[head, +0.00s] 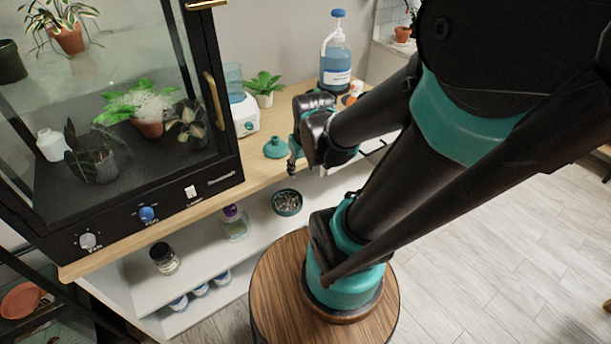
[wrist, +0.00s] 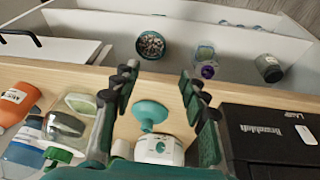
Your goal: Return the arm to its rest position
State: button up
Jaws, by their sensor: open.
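My gripper (head: 294,150) is at the front edge of the wooden counter (head: 262,181) in the head view, its fingers pointing down. In the wrist view my gripper (wrist: 160,82) has its two dark fingers spread wide, with nothing held between them. My arm reaches in from the right of the head view, bent, with its black and teal links in front of the counter's right part. A teal funnel (head: 276,147) stands on the counter just left of my gripper. The funnel (wrist: 150,112) shows between the fingers in the wrist view, apart from them.
A glass plant cabinet (head: 120,215) fills the left. A white dispenser (head: 243,115), a small plant (head: 264,85) and a blue spray jug (head: 336,68) stand behind. Below are a bowl of pebbles (head: 287,203), a purple-capped bottle (head: 235,224) and a jar (head: 164,259). Floor at right is clear.

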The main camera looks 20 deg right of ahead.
jog(key=s+f+m, duration=0.1)
jog(key=s+m, duration=0.1)
jog(key=shift+s+d+f, duration=0.15)
jog(key=shift+s+f, duration=0.2)
jog(key=shift+f, duration=0.05)
